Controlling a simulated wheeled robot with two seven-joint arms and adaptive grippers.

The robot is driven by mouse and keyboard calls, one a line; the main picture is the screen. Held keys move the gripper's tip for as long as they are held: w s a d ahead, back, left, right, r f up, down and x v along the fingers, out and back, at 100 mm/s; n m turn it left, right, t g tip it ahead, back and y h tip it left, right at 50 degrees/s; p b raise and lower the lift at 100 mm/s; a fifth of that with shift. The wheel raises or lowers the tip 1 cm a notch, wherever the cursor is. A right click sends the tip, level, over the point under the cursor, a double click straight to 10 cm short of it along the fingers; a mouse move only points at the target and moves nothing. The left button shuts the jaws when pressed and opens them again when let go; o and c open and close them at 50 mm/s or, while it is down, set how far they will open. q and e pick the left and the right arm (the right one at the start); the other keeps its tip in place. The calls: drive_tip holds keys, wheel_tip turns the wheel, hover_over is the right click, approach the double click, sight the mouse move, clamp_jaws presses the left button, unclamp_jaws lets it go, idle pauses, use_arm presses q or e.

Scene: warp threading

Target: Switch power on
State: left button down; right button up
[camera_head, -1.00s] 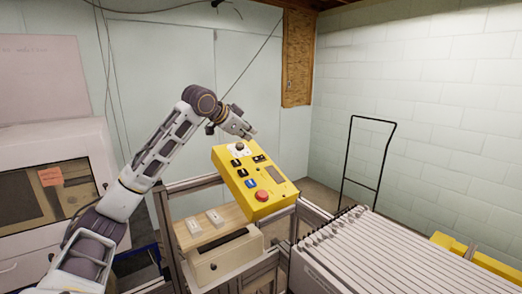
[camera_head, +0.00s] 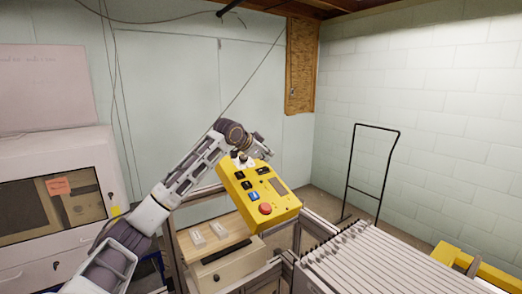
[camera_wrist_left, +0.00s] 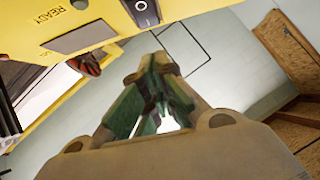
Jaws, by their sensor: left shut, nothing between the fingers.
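A yellow control panel (camera_head: 236,188) stands tilted on a frame in the middle of the head view. It carries a red mushroom button (camera_head: 265,209), a blue button (camera_head: 253,196), black switches and a grey display (camera_head: 277,184). A black rocker switch (camera_wrist_left: 142,11) with white marks shows at the top of the left wrist view, near the display (camera_wrist_left: 80,37) and the word READY. My left gripper (camera_head: 264,150) is just beyond the panel's upper edge. In the wrist view its green-padded fingers (camera_wrist_left: 157,68) are shut and empty, apart from the switch. My right gripper is not in view.
A beige box (camera_head: 225,268) with two white blocks on top sits below the panel. A rack of long pale bars (camera_head: 370,262) is at the lower right. A black-framed cart (camera_head: 350,180) stands behind it. A white cabinet (camera_head: 50,190) stands at the left.

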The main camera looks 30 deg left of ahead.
sight(263, 170)
use_arm(q)
drive_tip(key=shift+w+a+f+p, duration=0.15)
drive_tip(key=shift+w+a+f, duration=0.05)
drive_tip(key=shift+f, duration=0.4)
drive_tip(key=shift+w+a+f+p, duration=0.1)
drive_tip(key=shift+w+a+f, duration=0.1)
drive_tip(key=shift+f, duration=0.4)
drive_tip(key=shift+w+a+f+p, duration=0.15)
drive_tip(key=shift+w+a+f, duration=0.05)
drive_tip(key=shift+f, duration=0.4)
drive_tip(key=shift+s, duration=0.15)
